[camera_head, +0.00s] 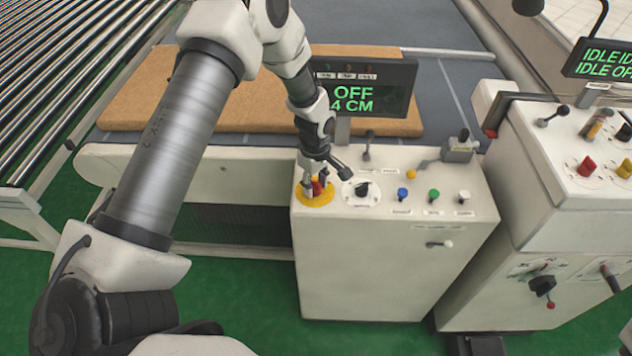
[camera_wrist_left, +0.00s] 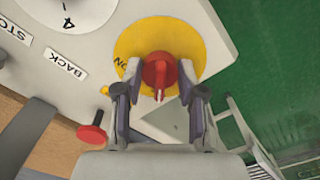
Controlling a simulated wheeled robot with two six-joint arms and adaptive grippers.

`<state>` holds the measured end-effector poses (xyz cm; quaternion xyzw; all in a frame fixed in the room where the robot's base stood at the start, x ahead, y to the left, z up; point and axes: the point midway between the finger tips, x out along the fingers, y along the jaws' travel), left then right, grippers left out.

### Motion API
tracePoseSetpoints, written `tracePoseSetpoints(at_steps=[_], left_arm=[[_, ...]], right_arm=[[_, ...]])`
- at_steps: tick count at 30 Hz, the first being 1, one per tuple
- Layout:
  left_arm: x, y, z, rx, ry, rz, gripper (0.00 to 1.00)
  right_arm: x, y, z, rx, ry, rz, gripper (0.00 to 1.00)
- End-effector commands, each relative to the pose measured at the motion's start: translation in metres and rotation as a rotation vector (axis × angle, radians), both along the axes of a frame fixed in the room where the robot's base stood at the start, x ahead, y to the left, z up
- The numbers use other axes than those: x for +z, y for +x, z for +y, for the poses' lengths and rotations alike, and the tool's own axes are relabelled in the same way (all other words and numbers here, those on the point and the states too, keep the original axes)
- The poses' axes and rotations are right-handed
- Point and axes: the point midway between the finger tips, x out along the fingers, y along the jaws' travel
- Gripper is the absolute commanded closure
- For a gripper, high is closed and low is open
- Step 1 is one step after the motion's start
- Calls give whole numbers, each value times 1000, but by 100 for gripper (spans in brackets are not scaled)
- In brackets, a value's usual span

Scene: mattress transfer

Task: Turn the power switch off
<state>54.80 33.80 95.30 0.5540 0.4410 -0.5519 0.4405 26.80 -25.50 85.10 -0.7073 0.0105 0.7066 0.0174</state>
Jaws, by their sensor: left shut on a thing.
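The power switch (camera_head: 317,188) is a red knob on a yellow round plate (camera_head: 315,200) at the left end of the white control box's top. In the left wrist view the red knob (camera_wrist_left: 160,72) sits at the middle of the yellow plate (camera_wrist_left: 185,40), with "ON" lettering near its left side. My left gripper (camera_head: 316,186) reaches down over the switch; in the left wrist view its two fingers (camera_wrist_left: 160,98) stand on either side of the knob and are shut on it. The display (camera_head: 370,90) reads "OFF" and "4 CM". My right gripper is not in view.
The control box (camera_head: 390,260) also carries a black selector dial (camera_head: 362,190), blue, green and white buttons, and levers. A second control box (camera_head: 560,170) stands at the right. A brown mattress slab (camera_head: 240,100) lies on the conveyor behind.

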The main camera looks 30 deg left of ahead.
Motion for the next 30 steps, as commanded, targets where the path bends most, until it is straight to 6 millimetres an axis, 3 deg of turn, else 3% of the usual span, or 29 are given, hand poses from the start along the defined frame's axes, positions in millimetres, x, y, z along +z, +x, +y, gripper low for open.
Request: tracePoseSetpoints(at_steps=[11, 12, 14, 25, 30], left_arm=[[-1, 0, 1, 5, 0, 0, 96], [-1, 0, 1, 5, 0, 0, 57], [-1, 0, 0, 5, 0, 0, 36], [4, 0, 0, 5, 0, 0, 36], [33, 1, 1, 4, -1, -3, 36]], right_arm=[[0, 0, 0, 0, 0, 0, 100], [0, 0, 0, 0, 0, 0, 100], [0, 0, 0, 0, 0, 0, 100], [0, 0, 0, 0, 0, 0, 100], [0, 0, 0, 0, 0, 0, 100]])
